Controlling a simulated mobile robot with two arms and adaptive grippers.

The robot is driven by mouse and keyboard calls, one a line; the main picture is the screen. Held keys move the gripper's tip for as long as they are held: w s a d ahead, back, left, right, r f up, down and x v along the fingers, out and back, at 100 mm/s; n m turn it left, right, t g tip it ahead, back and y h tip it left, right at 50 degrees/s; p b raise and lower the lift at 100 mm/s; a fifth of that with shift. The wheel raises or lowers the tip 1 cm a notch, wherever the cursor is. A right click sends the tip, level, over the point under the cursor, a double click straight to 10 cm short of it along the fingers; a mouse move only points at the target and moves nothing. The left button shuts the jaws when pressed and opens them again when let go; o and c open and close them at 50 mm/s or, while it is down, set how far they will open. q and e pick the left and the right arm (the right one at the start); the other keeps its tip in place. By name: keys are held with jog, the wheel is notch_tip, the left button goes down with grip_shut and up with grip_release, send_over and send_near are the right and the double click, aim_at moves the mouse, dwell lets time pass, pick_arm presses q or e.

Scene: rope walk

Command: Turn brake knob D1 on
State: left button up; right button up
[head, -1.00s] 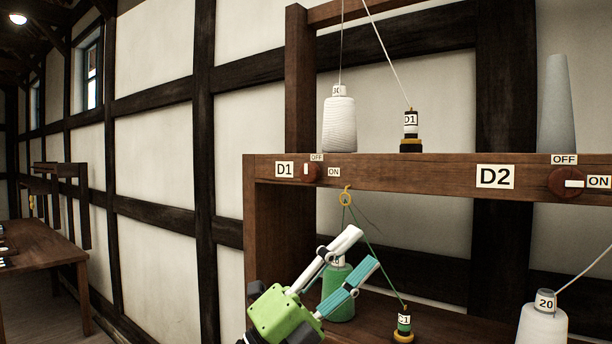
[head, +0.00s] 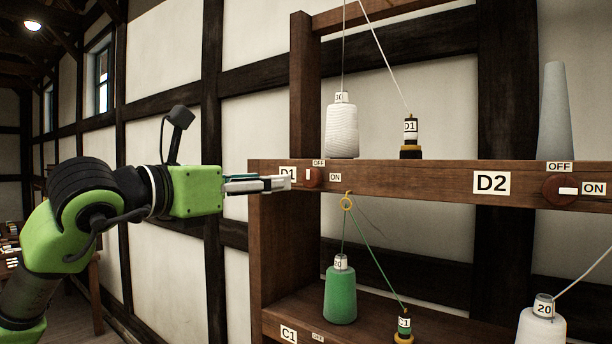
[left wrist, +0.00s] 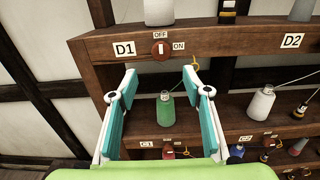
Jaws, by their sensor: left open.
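Brake knob D1 (head: 313,178) is a small round red-brown knob on the front of the shelf beam, between the D1 label and the ON label (head: 335,177). Its white mark stands upright, toward the OFF label (head: 318,162) above it. It also shows in the left wrist view (left wrist: 161,54), with the mark upright. My left gripper (head: 288,183) comes in from the left, level with the beam, and its fingers cover part of the D1 label. In the left wrist view my gripper (left wrist: 159,76) is open and empty, and the knob appears beyond and above its fingertips. My right gripper is not in view.
Knob D2 (head: 562,190) sits farther right on the beam (head: 420,180), its mark toward ON. A white cone (head: 341,128) and a bobbin (head: 411,135) stand above. A yellow ring (head: 347,203) hangs below with green yarn, over a green cone (head: 340,295).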

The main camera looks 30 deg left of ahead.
aim_at(308, 179)
pick_arm(q)
jog(key=w+p, duration=0.1)
jog(key=w, duration=0.2)
jog(key=w+p, duration=0.2)
jog(key=w, duration=0.2)
jog(key=w+d+p, duration=0.1)
jog(key=w+p, duration=0.1)
jog(key=w, duration=0.2)
jog(key=shift+r, duration=0.1)
jog(key=shift+w+p, duration=0.3)
jog(key=shift+w, duration=0.15)
jog(key=c, duration=1.1)
